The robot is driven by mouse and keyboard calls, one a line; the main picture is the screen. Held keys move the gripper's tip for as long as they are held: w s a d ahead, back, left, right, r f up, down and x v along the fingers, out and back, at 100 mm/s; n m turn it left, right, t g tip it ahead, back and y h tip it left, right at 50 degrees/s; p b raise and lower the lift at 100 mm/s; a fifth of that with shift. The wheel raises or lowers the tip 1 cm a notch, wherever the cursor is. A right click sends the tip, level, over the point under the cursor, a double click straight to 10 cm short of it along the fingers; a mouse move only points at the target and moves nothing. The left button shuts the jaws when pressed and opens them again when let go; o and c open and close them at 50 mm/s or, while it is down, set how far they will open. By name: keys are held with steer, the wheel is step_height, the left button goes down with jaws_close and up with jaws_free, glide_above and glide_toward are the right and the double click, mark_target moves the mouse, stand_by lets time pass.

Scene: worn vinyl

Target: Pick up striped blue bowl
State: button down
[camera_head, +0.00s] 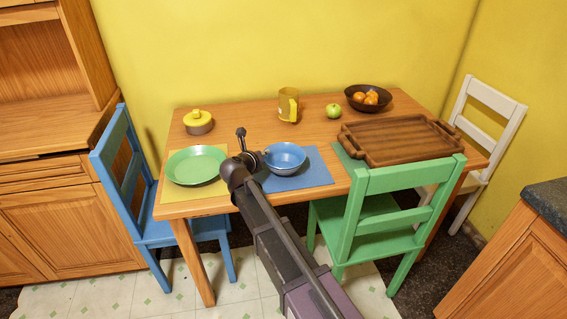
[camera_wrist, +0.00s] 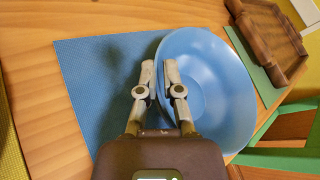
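The blue bowl (camera_head: 286,155) is at the blue placemat (camera_head: 313,170) near the table's front edge; I cannot tell whether it touches the mat. Its stripes are not clear. In the wrist view the bowl (camera_wrist: 215,88) fills the right of centre, with the mat (camera_wrist: 90,75) to its left. My gripper (camera_head: 262,154) is at the bowl's left rim. In the wrist view my gripper (camera_wrist: 159,72) has its fingers close together, one outside the bowl and one inside, with the rim pinched between the tips.
A green plate (camera_head: 196,164) on a yellow mat stands left. A wooden tray (camera_head: 400,140) stands right. Behind are a yellow-lidded pot (camera_head: 198,122), a yellow mug (camera_head: 288,104), a green apple (camera_head: 333,110) and a dark fruit bowl (camera_head: 368,97). A green chair (camera_head: 385,205) is at the front.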

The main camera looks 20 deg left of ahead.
stand_by(0.4)
step_height(320, 180, up, 3)
steer(key=p, duration=0.3)
steer(key=shift+r, duration=0.15)
steer(key=s+d+r+p, duration=0.1)
steer(key=s+d+p, duration=0.1)
steer(key=s, duration=1.3)
steer(key=shift+s+d+r, duration=0.3)
steer(key=shift+d+r, duration=0.05)
steer(key=shift+d, duration=0.35)
